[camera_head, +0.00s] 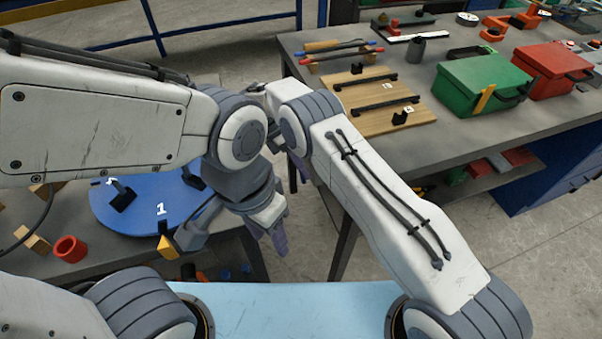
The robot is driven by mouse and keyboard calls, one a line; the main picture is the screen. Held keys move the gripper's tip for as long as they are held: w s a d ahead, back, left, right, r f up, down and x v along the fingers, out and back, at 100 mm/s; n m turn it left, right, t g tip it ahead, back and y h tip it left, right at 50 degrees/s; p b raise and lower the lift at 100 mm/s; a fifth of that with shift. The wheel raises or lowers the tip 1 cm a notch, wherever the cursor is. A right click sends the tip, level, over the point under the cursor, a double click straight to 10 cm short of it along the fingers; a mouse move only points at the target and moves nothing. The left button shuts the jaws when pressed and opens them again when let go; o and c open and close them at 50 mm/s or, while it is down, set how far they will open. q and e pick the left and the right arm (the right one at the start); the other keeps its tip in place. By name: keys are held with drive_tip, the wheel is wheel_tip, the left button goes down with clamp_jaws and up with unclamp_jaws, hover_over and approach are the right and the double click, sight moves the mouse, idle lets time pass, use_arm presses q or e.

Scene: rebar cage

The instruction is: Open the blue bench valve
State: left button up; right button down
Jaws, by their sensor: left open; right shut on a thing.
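I cannot make out a blue bench valve for certain. A round blue disc (140,222) marked "1" lies on the left bench, with black handle-like parts on it, partly hidden by my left arm. My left gripper (235,240) is open, with its fingers spread over the right edge of the disc and bench. Nothing shows between its fingers. My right gripper (298,168) is mostly hidden behind the arms, above the gap between the benches. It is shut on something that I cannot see.
The left bench also holds a red ring (70,249) and wooden blocks (33,241). The right bench (460,135) carries a wooden board (375,122) with black handles, a green box (482,82) and a red box (548,70). Floor shows between the benches.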

drive_tip(key=shift+r, duration=0.1)
idle(0.4)
drive_tip(key=c, duration=0.8)
unclamp_jaws()
drive_tip(key=shift+o, duration=0.2)
drive_tip(key=shift+r+g, duration=0.1)
drive_tip(key=shift+g, duration=0.2)
